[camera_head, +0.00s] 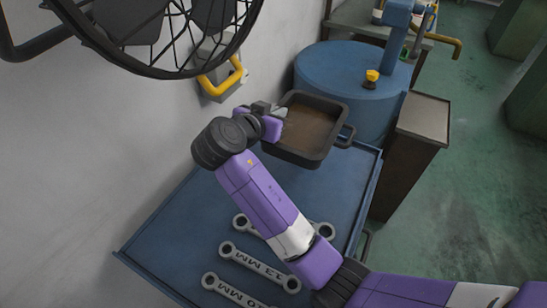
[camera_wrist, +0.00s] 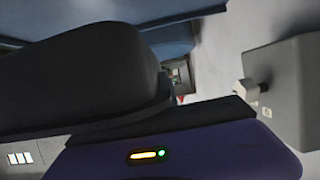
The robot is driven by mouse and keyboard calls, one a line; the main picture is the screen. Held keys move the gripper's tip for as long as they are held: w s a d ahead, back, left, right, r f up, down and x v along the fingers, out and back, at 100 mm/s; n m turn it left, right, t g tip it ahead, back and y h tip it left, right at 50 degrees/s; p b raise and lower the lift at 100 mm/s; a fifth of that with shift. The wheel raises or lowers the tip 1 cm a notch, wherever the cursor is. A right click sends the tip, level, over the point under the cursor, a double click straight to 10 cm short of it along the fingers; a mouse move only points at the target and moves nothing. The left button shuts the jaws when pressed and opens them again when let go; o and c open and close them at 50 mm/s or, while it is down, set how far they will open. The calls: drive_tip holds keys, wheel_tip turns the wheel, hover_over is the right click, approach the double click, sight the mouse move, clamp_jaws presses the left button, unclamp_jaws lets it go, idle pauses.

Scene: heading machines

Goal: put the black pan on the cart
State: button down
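The black pan (camera_head: 322,153) is square with a brown inside and a loop handle on its right side. In the head view it overlaps the far end of the blue cart (camera_head: 190,225) and part of the blue drum behind. I cannot tell whether its base touches the cart. My gripper (camera_head: 277,117) is at the pan's left rim, with a light fingertip over the inner edge; it looks shut on the pan. The wrist view is mostly filled by a large dark shape very close to the camera, which I cannot identify with certainty.
Several large wrenches (camera_head: 258,267) lie on the near part of the cart. The blue drum (camera_head: 333,68) with a yellow knob (camera_head: 371,77) stands beyond. A brown cabinet (camera_head: 424,118) stands to the right.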

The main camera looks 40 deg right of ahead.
drive_tip(key=f, duration=0.5)
drive_tip(key=shift+w+a+f+p, duration=0.2)
drive_tip(key=shift+f+p, duration=0.1)
drive_tip(key=shift+f, duration=2.15)
drive_tip(key=shift+f, duration=0.15)
drive_tip(key=c, duration=1.6)
unclamp_jaws()
drive_tip(key=shift+c, duration=0.2)
drive_tip(key=shift+r, duration=0.2)
drive_tip(key=b+v, duration=0.1)
drive_tip(key=v, duration=1.1)
drive_tip(key=shift+s, duration=0.1)
